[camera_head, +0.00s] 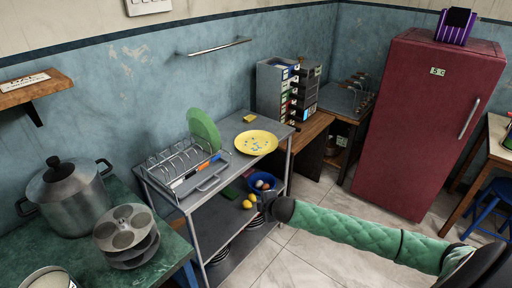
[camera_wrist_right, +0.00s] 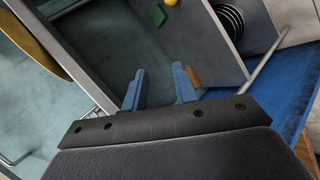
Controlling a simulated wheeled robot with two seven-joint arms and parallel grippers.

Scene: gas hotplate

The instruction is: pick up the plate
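A yellow plate (camera_head: 257,142) with a speckled pattern lies flat on the top of a grey metal shelf unit. A yellow rim, likely the yellow plate (camera_wrist_right: 38,42), shows at the upper left there. My left gripper is not in view.
The shelf unit's top edge (camera_head: 222,184) lies close to my right gripper. A blue bowl (camera_head: 263,181) and yellow fruits (camera_head: 249,203) are on a lower level. A large pot (camera_head: 70,196) stands on the green counter at left.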

